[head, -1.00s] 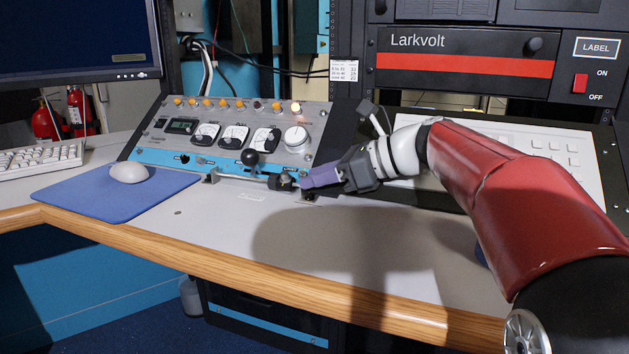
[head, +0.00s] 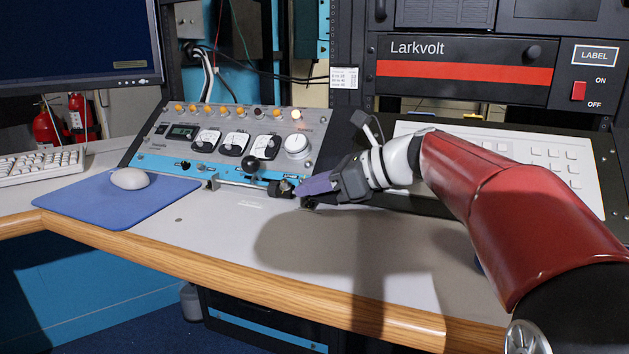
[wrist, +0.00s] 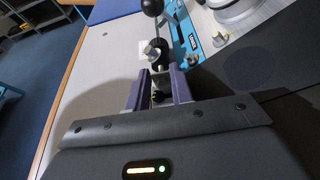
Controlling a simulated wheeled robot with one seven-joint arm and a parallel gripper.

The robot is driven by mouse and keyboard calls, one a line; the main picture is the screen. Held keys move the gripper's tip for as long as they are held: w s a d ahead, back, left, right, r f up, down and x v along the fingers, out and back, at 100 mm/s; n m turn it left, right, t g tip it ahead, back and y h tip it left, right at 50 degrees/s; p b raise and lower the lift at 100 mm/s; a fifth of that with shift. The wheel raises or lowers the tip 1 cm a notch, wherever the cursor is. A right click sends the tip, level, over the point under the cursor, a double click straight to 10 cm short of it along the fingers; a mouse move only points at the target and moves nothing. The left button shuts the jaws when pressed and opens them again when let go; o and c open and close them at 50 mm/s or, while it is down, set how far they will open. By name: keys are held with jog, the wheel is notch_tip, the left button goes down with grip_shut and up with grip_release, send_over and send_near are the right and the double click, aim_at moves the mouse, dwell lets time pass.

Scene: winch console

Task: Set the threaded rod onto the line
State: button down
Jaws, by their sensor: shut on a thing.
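My gripper (head: 303,189) is low over the desk at the right end of the control panel's front edge. Its purple fingers are shut on a small dark piece, which shows between them in the wrist view (wrist: 158,95). I take this to be part of the threaded rod. A thin silver rod (head: 240,184) runs along the panel's front edge toward a dark round part (head: 282,188) just left of the fingertips. Whether this rod joins the held piece cannot be made out. The line is not clearly visible; a small pale label (head: 251,204) lies on the desk.
The sloped panel (head: 240,135) with dials and a black ball knob (head: 250,157) stands behind the fingers. A small bracket (head: 211,184) is at the left; a dark foot (head: 309,203) sits below the gripper. A mouse (head: 130,178) rests on a blue mat (head: 95,207). The front desk is clear.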

jog(key=shift+s, duration=0.1)
jog(key=c, duration=1.5)
grip_release()
jog(key=p+v, duration=0.1)
jog(key=v, duration=0.6)
jog(key=shift+s+d+r, duration=0.15)
jog(key=shift+d+r, duration=0.05)
jog(key=shift+d, duration=0.15)
